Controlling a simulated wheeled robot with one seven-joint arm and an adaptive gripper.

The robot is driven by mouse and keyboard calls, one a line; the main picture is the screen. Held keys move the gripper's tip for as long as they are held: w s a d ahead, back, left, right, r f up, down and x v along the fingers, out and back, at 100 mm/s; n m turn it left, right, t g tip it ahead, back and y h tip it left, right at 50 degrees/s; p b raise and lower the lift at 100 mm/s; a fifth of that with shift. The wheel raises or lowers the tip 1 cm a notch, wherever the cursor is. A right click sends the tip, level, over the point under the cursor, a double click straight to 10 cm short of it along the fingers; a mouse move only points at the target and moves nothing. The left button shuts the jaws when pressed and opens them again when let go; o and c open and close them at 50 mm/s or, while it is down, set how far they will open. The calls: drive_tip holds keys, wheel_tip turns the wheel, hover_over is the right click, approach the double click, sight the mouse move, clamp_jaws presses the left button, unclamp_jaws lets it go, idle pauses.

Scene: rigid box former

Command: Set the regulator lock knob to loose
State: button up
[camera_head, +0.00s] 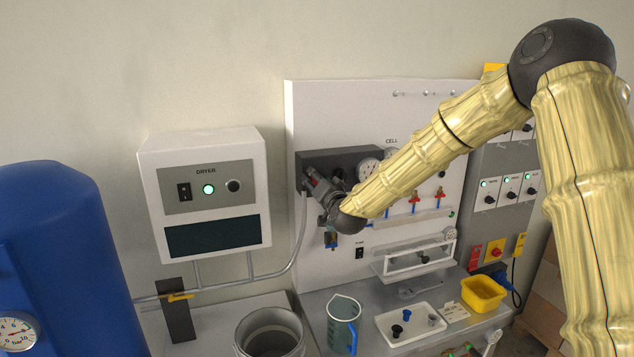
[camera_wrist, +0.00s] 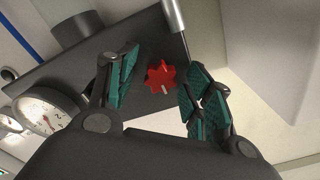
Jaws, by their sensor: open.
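A red star-shaped knob (camera_wrist: 160,77) with a short white mark on its lower edge sits on the dark grey block in the wrist view. My gripper (camera_wrist: 160,88) is open, with one green-padded finger on each side of the knob and gaps between. The knob appears a little beyond the fingertips. I cannot read any label for its setting. In the head view my gripper (camera_head: 316,182) is at the left end of the dark regulator block (camera_head: 345,160) on the white panel.
A round gauge (camera_wrist: 48,112) is left of the fingers, and a metal rod (camera_wrist: 175,14) stands close above the right finger. The white dryer box (camera_head: 205,190) hangs left of the panel. A white tray (camera_head: 400,340) and a yellow bin (camera_head: 482,293) stand on the bench below.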

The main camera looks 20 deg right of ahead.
drive_tip(key=shift+c, duration=0.2)
drive_tip(key=c, duration=1)
drive_tip(key=shift+a, duration=0.1)
drive_tip(key=shift+f, duration=0.1)
